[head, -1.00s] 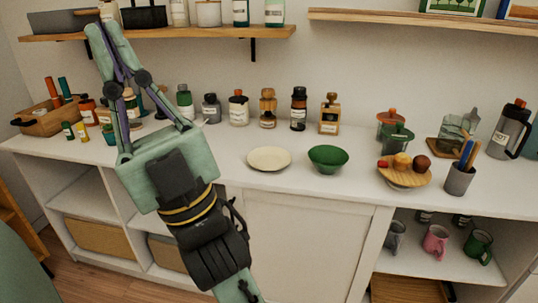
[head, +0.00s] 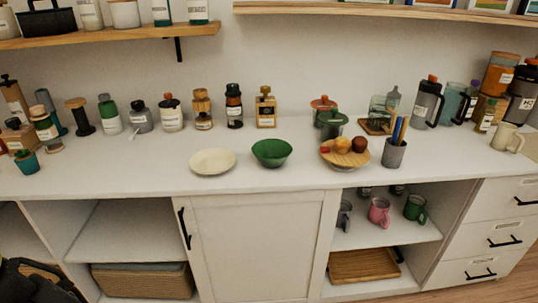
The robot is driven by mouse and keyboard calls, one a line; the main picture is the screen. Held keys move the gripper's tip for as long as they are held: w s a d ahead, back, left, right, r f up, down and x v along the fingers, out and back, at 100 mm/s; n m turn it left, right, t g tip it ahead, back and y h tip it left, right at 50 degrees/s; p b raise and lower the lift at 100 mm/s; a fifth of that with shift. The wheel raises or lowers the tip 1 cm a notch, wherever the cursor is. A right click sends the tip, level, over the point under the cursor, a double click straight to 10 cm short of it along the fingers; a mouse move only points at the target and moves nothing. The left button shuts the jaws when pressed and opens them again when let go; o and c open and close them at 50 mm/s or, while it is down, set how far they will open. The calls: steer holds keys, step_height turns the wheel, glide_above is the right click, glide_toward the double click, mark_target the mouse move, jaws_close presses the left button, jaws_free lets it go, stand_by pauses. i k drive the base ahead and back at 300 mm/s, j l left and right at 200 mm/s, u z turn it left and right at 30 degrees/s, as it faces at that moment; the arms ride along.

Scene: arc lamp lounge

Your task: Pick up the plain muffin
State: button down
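A round wooden cake stand (head: 345,159) stands on the white counter, right of centre. On it sit a golden-tan muffin-like item (head: 342,144), which looks like the plain muffin, a dark brown round item (head: 359,145) to its right and a small red item (head: 325,150) to its left. They are small, so their exact kinds are hard to tell. My gripper is out of the picture. Only a dark part of my arm shows at the bottom left corner, far from the stand.
A green bowl (head: 271,153) and a cream plate (head: 212,162) lie left of the stand. A grey cup with utensils (head: 394,154) stands close on its right. Lidded jars (head: 331,125) and a glass pitcher (head: 384,108) stand behind. The counter's front strip is clear.

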mark_target(342, 143)
steer(key=i+j, duration=0.2)
steer(key=j, duration=0.15)
steer(key=i+j, duration=0.2)
steer(key=j, duration=0.2)
steer(key=i+j, duration=0.2)
steer(key=j, duration=0.15)
steer(key=j+z, duration=0.15)
steer(key=z, duration=0.2)
steer(key=i+j+z, duration=0.1)
steer(key=z, duration=0.25)
steer(key=j+z, duration=0.35)
steer(key=i+l+z, duration=0.1)
steer(key=z, duration=0.15)
steer(key=i+z, duration=0.25)
steer(key=i, duration=0.65)
